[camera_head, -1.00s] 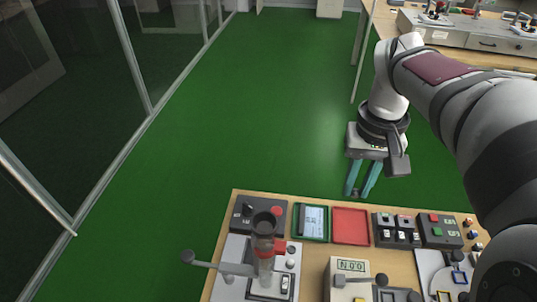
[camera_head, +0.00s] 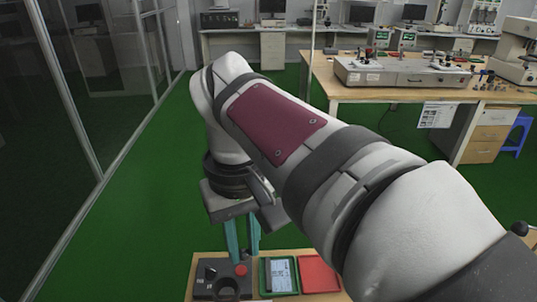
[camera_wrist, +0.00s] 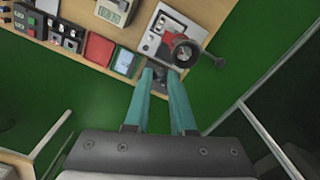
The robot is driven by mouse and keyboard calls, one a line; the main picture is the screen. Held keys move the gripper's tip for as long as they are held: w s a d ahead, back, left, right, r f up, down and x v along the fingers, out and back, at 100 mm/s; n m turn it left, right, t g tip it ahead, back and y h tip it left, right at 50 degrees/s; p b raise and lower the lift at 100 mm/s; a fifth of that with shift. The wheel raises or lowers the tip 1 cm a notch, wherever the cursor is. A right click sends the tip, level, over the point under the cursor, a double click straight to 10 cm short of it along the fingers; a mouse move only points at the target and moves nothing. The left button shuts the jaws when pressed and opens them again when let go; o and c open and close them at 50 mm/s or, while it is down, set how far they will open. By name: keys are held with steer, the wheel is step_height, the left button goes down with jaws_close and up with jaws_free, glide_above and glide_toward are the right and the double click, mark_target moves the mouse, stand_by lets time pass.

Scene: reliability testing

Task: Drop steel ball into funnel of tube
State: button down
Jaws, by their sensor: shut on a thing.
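My gripper (camera_head: 242,252) points down with its two teal fingers just behind the near table's far edge, above and behind the dark funnel (camera_head: 229,287). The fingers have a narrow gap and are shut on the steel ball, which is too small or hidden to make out. In the wrist view the fingertips (camera_wrist: 160,76) lie left of and below the funnel's dark round mouth (camera_wrist: 184,53). The funnel tops a tube held on a stand with a red part. The gripper is apart from the funnel. In the head view the tube is below the frame.
A dark control box (camera_head: 213,270) with a red button stands beside the funnel. A green tray (camera_head: 266,277) with a device and a red tray (camera_head: 318,274) lie to the right. A lever knob (camera_wrist: 219,62) sticks out by the tube. Green floor is clear behind the table.

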steer(key=shift+n, duration=0.7)
steer(key=shift+s+a+f, duration=0.55)
steer(key=shift+s+a, duration=0.2)
steer(key=shift+s+a+f, duration=0.5)
steer(key=shift+s+a, duration=0.25)
steer(key=c, duration=0.7)
jaws_free()
steer(key=shift+r, duration=0.1)
step_height(320, 180, up, 5)
steer(key=shift+f, duration=0.1)
